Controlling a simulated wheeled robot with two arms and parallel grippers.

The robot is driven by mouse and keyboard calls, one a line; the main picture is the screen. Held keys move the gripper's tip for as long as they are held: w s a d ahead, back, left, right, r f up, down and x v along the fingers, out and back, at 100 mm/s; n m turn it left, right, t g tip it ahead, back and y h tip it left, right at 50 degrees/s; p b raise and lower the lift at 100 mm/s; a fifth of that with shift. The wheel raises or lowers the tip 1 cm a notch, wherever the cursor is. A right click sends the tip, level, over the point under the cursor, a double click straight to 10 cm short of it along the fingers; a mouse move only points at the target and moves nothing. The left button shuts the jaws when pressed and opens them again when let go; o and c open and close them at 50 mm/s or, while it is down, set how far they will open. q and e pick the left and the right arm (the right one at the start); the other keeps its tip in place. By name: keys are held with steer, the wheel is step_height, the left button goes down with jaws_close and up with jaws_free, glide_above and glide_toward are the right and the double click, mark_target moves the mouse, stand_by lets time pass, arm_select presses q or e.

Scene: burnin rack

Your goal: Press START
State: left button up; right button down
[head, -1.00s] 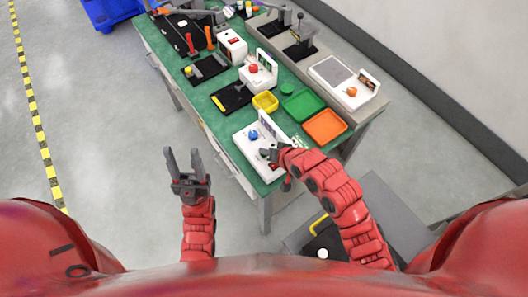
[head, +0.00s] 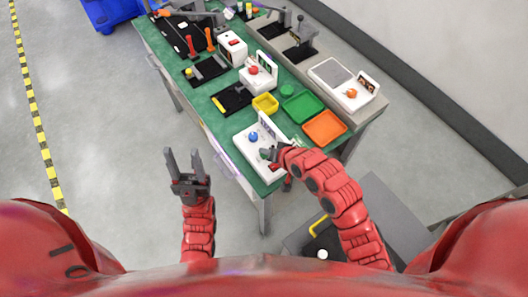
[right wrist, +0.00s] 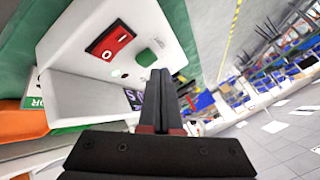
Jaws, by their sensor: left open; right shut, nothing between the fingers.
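A white device (head: 246,146) with a blue knob (head: 253,137) and an upright panel stands at the near end of the green-topped bench. In the right wrist view the white device (right wrist: 75,48) shows a red rocker switch (right wrist: 110,40) and a green button (right wrist: 150,57). I can read no START label there. My right gripper (head: 268,153) is shut and empty over the device; in the right wrist view its fingertips (right wrist: 160,72) appear close to the green button. I cannot tell whether they touch it. My left gripper (head: 183,158) is open and empty, left of the bench.
Yellow (head: 265,103), green (head: 301,106) and orange (head: 325,127) trays lie behind the device. Another white device with a red knob (head: 253,71) stands further back, and one with an orange knob (head: 351,93) at the right.

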steer(key=shift+r, duration=0.25)
step_height(320, 180, up, 5)
steer(key=p, duration=0.3)
steer(key=shift+f, duration=0.1)
stand_by(0.9)
